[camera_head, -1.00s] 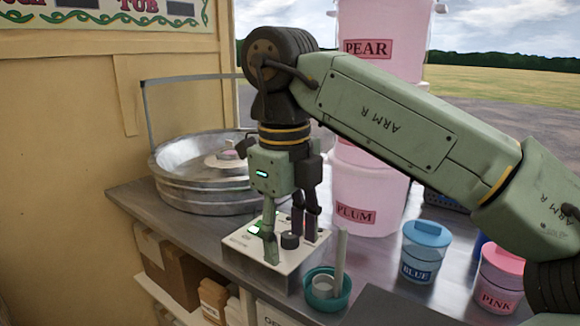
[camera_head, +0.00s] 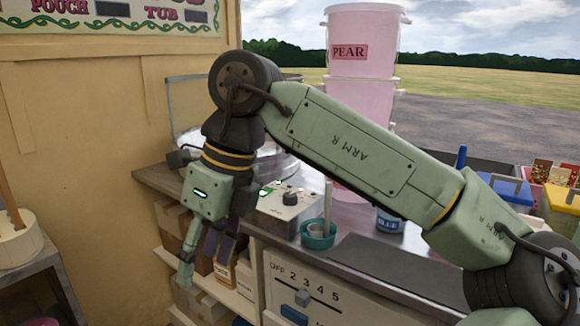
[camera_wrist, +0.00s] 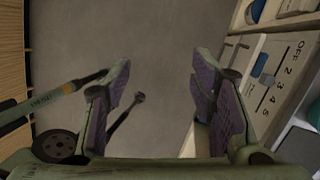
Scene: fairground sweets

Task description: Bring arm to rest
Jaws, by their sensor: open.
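My gripper (camera_head: 204,262) hangs down in front of the counter's front edge, at the left part of the counter in the head view. In the wrist view my gripper (camera_wrist: 165,85) has its two fingers wide apart with nothing between them, above a bare grey floor (camera_wrist: 145,45). My arm reaches in from the right of the head view, bent down at the wrist. The control box (camera_head: 290,212) with a knob stands on the counter to the right of my gripper.
Boxes stand on a shelf (camera_head: 225,290) behind my gripper. A teal cup (camera_head: 318,236), a metal pan (camera_head: 285,165) and stacked pink tubs (camera_head: 362,100) stand on the counter. A small side table (camera_head: 45,265) is at left.

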